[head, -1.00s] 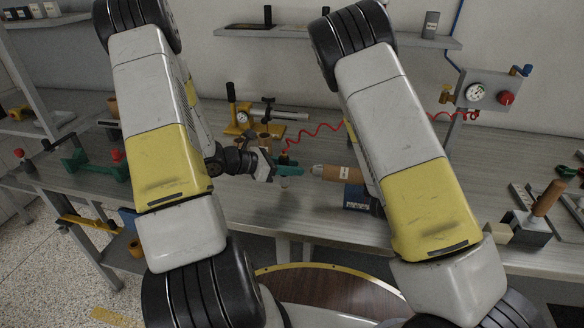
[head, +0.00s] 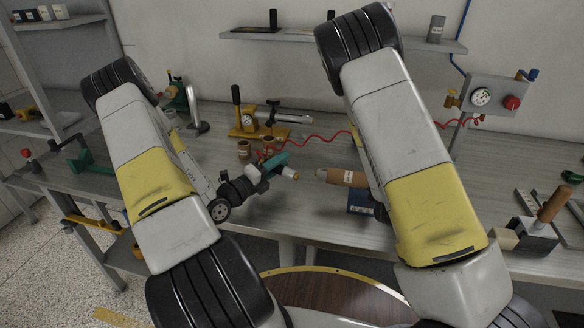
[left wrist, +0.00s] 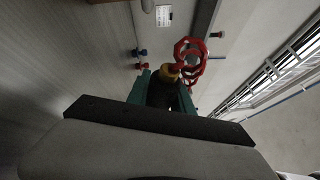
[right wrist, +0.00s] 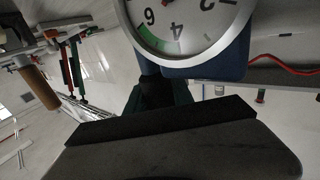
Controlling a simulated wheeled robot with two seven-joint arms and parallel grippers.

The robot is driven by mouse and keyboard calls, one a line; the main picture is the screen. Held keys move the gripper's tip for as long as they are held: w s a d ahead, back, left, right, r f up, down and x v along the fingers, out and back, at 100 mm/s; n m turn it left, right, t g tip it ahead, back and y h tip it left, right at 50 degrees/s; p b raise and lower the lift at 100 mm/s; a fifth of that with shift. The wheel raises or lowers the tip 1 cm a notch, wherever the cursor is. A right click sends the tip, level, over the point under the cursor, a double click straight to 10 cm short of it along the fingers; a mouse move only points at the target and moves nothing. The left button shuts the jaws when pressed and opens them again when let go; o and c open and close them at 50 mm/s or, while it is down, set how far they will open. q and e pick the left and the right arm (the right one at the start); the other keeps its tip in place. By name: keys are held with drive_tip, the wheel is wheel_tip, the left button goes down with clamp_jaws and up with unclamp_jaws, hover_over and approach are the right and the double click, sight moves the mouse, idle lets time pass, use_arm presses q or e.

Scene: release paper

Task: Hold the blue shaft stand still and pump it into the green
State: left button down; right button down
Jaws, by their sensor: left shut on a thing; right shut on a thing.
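The blue stand (head: 361,200) is at the table's front edge, partly behind my right arm, below a tan cylinder (head: 342,178) with a pale label. In the right wrist view its blue housing (right wrist: 215,68) carries a white gauge (right wrist: 185,25) with a green band near 6; the needle cannot be read. My right gripper (right wrist: 155,95) is shut close to it on a dark part; the head view hides these jaws. My left gripper (head: 268,168) is shut left of the stand, apart from it, on a dark fitting (left wrist: 162,92) with a yellow collar. Red loops (left wrist: 192,62) show just beyond it.
A red coiled hose (head: 325,137) runs across the table toward my left gripper from a wall panel (head: 490,97) with a gauge and red knob. A wooden-handled block (head: 535,225) sits at right.

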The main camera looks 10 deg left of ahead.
use_arm(q)
drive_tip(key=a+n+t+y, duration=0.1)
drive_tip(key=n, duration=0.1)
drive_tip(key=a+n+t+y, duration=0.1)
drive_tip(key=a+n, duration=0.1)
drive_tip(key=shift+d, duration=2.9)
